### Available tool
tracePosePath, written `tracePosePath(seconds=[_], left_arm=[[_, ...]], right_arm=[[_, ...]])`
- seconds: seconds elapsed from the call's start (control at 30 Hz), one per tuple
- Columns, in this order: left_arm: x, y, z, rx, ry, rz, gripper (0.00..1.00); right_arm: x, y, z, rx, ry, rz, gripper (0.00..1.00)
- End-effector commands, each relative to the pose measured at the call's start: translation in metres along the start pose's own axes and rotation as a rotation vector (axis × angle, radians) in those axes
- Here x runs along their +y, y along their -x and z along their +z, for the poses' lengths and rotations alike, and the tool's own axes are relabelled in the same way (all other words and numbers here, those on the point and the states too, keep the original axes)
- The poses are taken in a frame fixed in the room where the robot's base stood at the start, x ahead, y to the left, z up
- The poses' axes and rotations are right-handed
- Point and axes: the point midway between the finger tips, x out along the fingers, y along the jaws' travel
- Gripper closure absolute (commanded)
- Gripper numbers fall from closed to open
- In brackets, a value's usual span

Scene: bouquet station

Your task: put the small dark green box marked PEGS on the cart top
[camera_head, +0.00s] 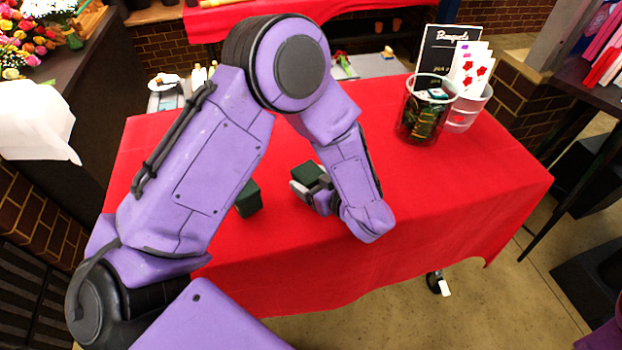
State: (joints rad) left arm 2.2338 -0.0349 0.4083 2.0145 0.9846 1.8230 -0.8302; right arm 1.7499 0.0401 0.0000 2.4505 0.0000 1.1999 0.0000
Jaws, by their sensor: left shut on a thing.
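My left arm reaches in from the left over the red-draped cart top (450,190). My left gripper (308,184) is shut on a small dark green box (306,172), which shows just past the fingers. No marking can be read on it. I cannot tell whether the box touches the red cloth or is a little above it. A second dark green block (248,199) stands on the cloth to the left, partly hidden behind my arm. My right gripper is not in view.
A glass container (424,118) with green contents, a clear bucket (464,112) with red-flowered white sleeves (470,72) and a black sign (437,48) stand at the back right. The right and front of the cloth are bare. Bright flowers (28,40) are at the far left.

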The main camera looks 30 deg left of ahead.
Motion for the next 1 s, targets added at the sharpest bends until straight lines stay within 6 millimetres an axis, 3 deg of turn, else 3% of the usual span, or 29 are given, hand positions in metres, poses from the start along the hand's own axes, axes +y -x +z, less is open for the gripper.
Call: tracePosePath(seconds=[0.03,0.1,0.47,0.8,1.0], left_arm=[[0.000,0.000,0.000,0.000,0.000,0.000,0.18],[0.000,0.000,0.000,0.000,0.001,0.000,0.03],[0.000,0.005,-0.003,0.000,0.003,0.001,0.03],[0.001,0.087,-0.001,0.002,0.004,0.004,0.03],[0.000,0.117,-0.003,0.001,0.002,0.001,0.03]], right_arm=[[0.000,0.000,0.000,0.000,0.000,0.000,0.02],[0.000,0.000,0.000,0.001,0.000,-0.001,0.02],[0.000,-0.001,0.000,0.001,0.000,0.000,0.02],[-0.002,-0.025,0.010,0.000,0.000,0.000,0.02],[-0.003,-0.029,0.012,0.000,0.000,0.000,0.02]])
